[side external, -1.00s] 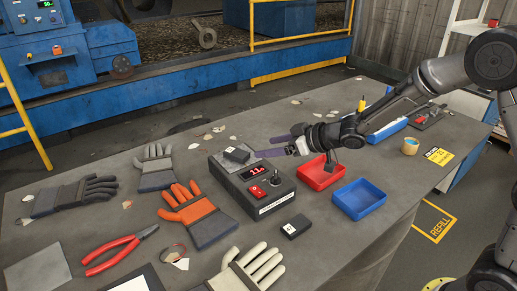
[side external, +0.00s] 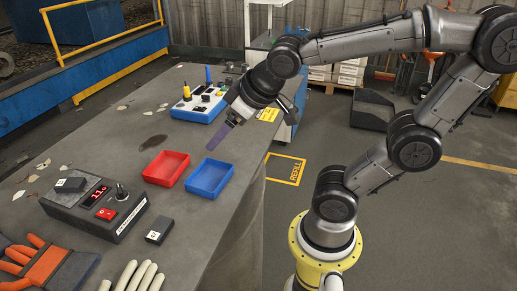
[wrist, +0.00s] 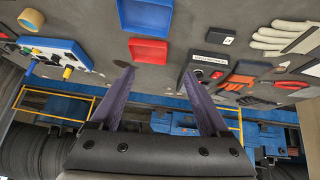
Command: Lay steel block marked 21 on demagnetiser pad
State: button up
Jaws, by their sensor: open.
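A dark steel block (side external: 70,184) lies on the pad at the left end of the black demagnetiser (side external: 98,215), which has a red display. A second dark block (side external: 159,230) with a white label lies on the table just right of it, and also shows in the wrist view (wrist: 229,37). I cannot read either block's number. My gripper (side external: 213,145), with purple fingers, is in the air near the blue tray, apart from both blocks. In the wrist view my gripper (wrist: 157,73) has its fingers spread with nothing between them.
A red tray (side external: 166,169) and a blue tray (side external: 210,178) stand between the demagnetiser and the table's right edge. A blue and white control box (side external: 200,108) is at the back. Orange gloves (side external: 45,265) and a pale glove (side external: 137,278) lie at the front left.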

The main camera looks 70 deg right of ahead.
jog(key=s+a+f+g+y, duration=0.1)
jog(key=s+a, duration=0.1)
jog(key=s, duration=0.6)
jog(key=shift+s+f+g, duration=0.35)
jog(key=shift+g, duration=0.05)
